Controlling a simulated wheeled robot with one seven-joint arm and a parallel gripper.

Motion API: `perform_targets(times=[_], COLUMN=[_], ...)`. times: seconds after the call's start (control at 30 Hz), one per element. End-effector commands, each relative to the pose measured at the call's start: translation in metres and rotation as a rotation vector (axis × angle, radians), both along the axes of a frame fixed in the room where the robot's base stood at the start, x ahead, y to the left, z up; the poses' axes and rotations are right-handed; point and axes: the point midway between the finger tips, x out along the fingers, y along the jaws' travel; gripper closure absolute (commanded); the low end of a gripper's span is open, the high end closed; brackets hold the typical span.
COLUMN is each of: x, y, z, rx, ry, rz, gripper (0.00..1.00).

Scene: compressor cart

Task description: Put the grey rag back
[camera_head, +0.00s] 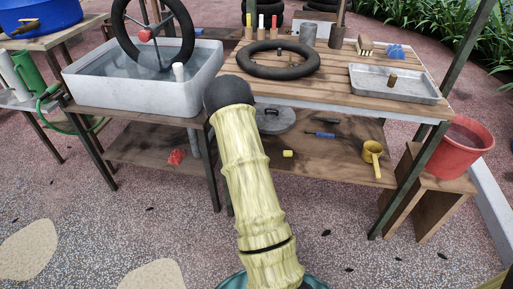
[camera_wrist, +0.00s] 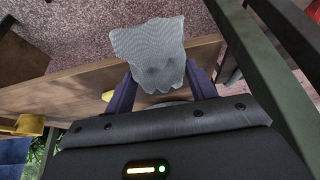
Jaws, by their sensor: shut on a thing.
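The grey rag (camera_wrist: 150,55) shows in the wrist view as a pale grey, mesh-patterned cloth with a ragged lower edge. My gripper (camera_wrist: 160,88) is shut on it, with one dark finger on each side. The rag covers the space between the fingertips, so the exact grip is hidden. Behind the rag is a brown wooden surface, with speckled ground beyond it. I cannot tell whether the rag touches the wood. In the head view my arm stands in the middle, and neither the gripper nor the rag can be made out.
A water basin (camera_head: 95,90) stands left. A red bucket (camera_head: 462,147) stands right.

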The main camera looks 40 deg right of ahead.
Motion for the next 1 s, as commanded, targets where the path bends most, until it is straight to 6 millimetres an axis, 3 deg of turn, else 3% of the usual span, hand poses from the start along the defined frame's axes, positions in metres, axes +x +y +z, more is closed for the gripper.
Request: perform_targets(times=[0.6,1.0], x=[0.066,0.077], y=[-0.079,-0.090], z=[-0.003,0.000], rx=[-0.001,-0.001], ry=[-0.002,0.001], rz=[-0.001,0.000], gripper=[0.81,0.81])
